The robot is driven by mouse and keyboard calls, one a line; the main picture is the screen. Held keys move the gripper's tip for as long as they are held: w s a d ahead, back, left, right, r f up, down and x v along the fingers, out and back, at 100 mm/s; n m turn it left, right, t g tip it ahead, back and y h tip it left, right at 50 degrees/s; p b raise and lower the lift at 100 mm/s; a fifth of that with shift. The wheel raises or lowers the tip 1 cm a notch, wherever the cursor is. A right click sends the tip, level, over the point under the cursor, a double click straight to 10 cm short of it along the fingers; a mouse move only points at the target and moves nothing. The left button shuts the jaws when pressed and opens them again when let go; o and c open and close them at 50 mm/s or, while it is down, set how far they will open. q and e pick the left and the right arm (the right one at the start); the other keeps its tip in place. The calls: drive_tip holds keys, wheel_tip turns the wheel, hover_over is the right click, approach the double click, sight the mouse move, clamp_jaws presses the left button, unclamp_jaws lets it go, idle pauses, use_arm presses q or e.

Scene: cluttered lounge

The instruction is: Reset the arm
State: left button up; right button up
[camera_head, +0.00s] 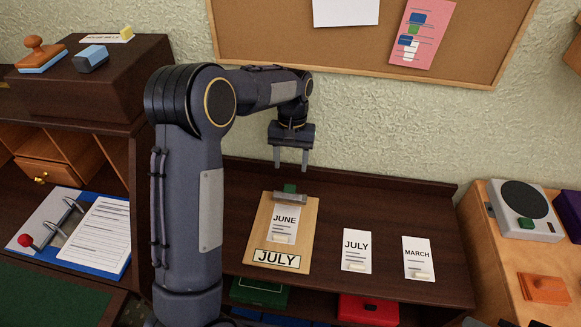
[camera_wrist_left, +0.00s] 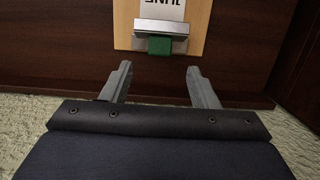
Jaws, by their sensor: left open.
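My left gripper (camera_head: 291,158) hangs pointing down above the back of the dark wooden desk, near the wall. Its two fingers are apart with nothing between them; they also show in the left wrist view (camera_wrist_left: 160,85). Just below and in front of it lies a wooden clipboard (camera_head: 302,243) with a metal clip and a green tab. The clipboard holds a JUNE sheet (camera_head: 285,222) and has a JULY label (camera_head: 277,260) at its bottom. The clip end (camera_wrist_left: 160,40) shows ahead of the fingers in the wrist view, apart from them. My right gripper is not in view.
A JULY card (camera_head: 356,248) and a MARCH card (camera_head: 417,255) lie right of the clipboard. A corkboard (camera_head: 280,45) hangs on the wall behind the arm. A blue binder (camera_head: 118,265) lies at left. A grey device (camera_head: 524,207) stands on the wooden unit at right.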

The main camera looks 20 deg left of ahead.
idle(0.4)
use_arm(q)
drive_tip(key=s+r+t+h+p, duration=0.1)
drive_tip(key=s+r+t+h, duration=0.15)
drive_tip(key=s+r, duration=0.6)
drive_tip(key=s+r+t+h+p, duration=0.1)
drive_tip(key=s+r+t+p, duration=0.3)
drive_tip(key=s, duration=0.7)
drive_tip(key=s+d+f+m+t+b, duration=0.1)
drive_tip(key=s+d, duration=0.3)
drive_tip(key=s, duration=0.4)
drive_tip(key=shift+s+b, duration=0.35)
drive_tip(key=shift+s, duration=0.05)
